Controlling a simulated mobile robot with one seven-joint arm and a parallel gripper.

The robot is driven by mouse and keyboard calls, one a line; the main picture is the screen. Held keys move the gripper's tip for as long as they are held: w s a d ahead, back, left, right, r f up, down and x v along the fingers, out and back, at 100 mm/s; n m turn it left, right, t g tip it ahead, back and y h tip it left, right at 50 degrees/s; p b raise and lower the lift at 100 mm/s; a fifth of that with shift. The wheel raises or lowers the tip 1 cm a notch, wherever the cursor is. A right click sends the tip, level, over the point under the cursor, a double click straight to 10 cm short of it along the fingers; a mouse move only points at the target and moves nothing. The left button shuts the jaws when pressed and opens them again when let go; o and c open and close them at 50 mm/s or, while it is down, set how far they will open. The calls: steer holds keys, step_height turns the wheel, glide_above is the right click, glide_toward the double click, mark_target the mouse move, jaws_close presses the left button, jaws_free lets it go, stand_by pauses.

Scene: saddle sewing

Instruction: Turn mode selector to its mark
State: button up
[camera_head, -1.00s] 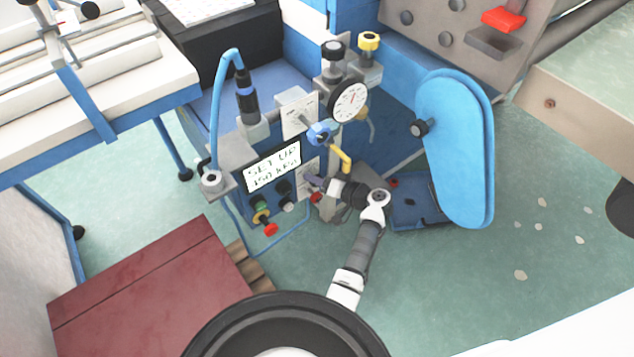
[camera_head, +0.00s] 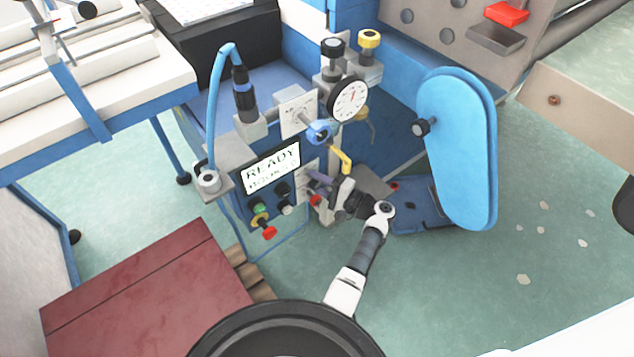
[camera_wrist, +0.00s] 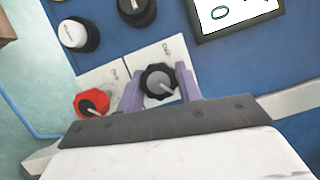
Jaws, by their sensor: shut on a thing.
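A black knob with a grey centre and a pale pointer line (camera_wrist: 158,82) sits on a white label plate (camera_wrist: 165,55); I take it for the mode selector. My gripper (camera_wrist: 160,88) has its purple fingers on either side of the knob and is shut on it. The pointer slants toward the lower right in the wrist view. The plate's lettering and mark are too small to read. In the head view, my gripper (camera_head: 322,182) is at the right of the control panel, and the fingers and wrist hide the knob.
A red knob (camera_wrist: 92,103) is close beside the left finger. A white button (camera_wrist: 75,33) and a black button (camera_wrist: 137,8) are above. The display (camera_head: 271,168) reads READY, its second line unclear. A yellow lever (camera_head: 341,160) and blue guard (camera_head: 457,150) stand nearby.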

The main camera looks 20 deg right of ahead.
steer(key=shift+m, duration=0.6)
steer(key=shift+t, duration=0.3)
steer(key=o, duration=1)
steer(key=b+v, duration=0.2)
steer(key=v, duration=1.2)
steer(key=shift+w+f, duration=0.1)
